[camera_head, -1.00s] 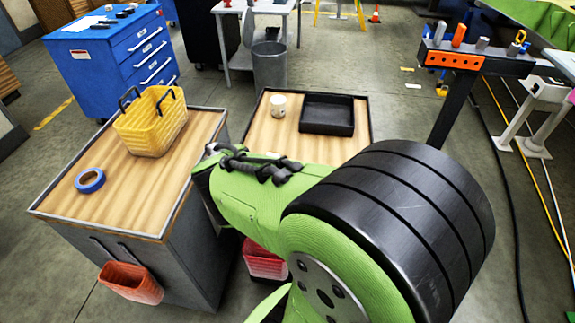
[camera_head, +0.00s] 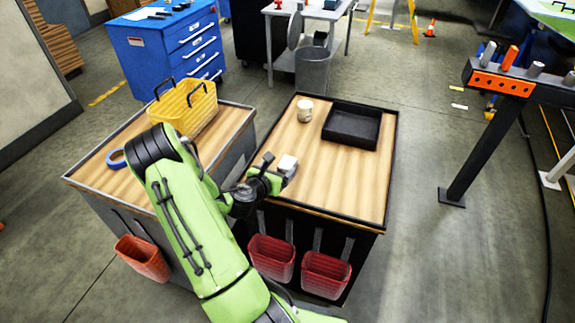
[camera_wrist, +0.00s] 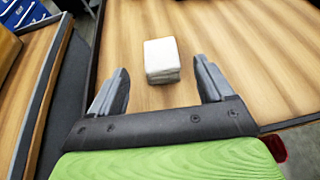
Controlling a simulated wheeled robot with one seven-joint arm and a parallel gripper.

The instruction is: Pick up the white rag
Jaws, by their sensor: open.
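The white rag (camera_head: 287,164) is a small folded block on the near left part of the right cart's wooden top (camera_head: 340,185). In the wrist view the rag (camera_wrist: 162,60) lies just beyond my fingertips, roughly centred between them. My gripper (camera_head: 277,172) is open and empty over the cart's near edge; in the wrist view my gripper (camera_wrist: 159,85) shows its two fingers spread wide apart. I cannot tell the exact height of the fingers above the wood.
A black tray (camera_head: 353,125) and a whitish cup (camera_head: 305,111) stand farther back on the same cart. The left cart holds a yellow basket (camera_head: 185,108) and blue tape (camera_head: 116,158). Red bins (camera_head: 325,275) hang on the right cart's front. The cart top's right side is clear.

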